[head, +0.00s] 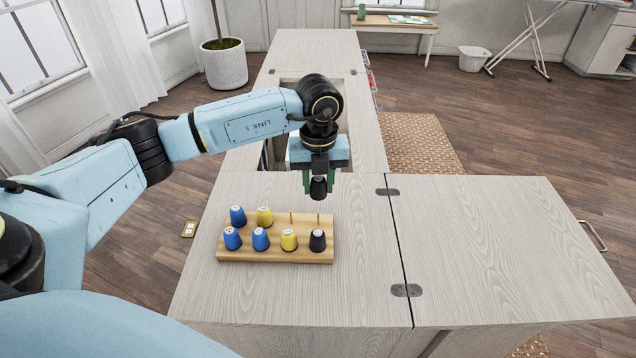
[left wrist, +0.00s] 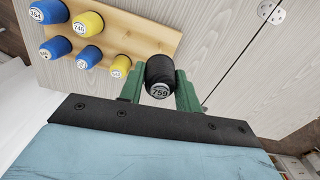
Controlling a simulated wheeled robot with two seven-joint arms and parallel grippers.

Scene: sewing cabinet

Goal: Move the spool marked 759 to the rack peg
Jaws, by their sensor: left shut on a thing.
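The black spool marked 759 (left wrist: 160,72) is between the green fingers of my left gripper (head: 318,188), which is shut on it. Its number faces the left wrist camera. In the head view the spool (head: 318,190) hangs above the cabinet top, behind the wooden rack (head: 240,254) and apart from it. Two bare pegs stand in the rack's back row at the right, a left one (head: 291,218) and a right one (head: 318,220). The rack also shows in the left wrist view (left wrist: 150,38). My right gripper is not in view.
The rack holds blue spools (head: 232,238), yellow spools (head: 289,239) and another black spool (head: 317,241) in front of the right bare peg. An opening in the cabinet lies behind my gripper. The right leaf (head: 500,250) is clear.

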